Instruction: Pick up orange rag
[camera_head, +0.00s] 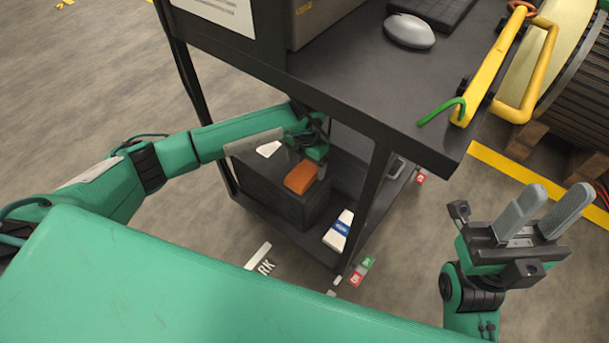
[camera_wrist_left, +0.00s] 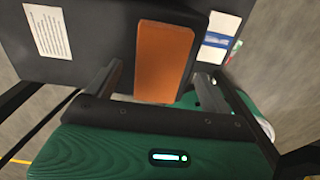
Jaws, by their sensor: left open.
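The orange rag (camera_head: 301,176) is a folded, block-like piece lying on top of a dark box (camera_head: 285,205) on the cart's lower shelf. In the left wrist view, the rag (camera_wrist_left: 163,62) lies ahead, between the lines of the two fingers. My left gripper (camera_wrist_left: 158,76) is open and empty, with a finger on either side of the rag's near end. In the head view my left gripper (camera_head: 316,157) reaches under the cart's top beside the rag; its fingers are mostly hidden. My right gripper (camera_head: 557,196) is open and empty, right of the cart.
The cart's dark top (camera_head: 350,75) and its front post (camera_head: 366,205) surround the left arm. A white and blue box (camera_head: 339,230) stands right of the dark box. A mouse (camera_head: 409,31), a yellow tool (camera_head: 490,70) and a green hook (camera_head: 441,110) are on top.

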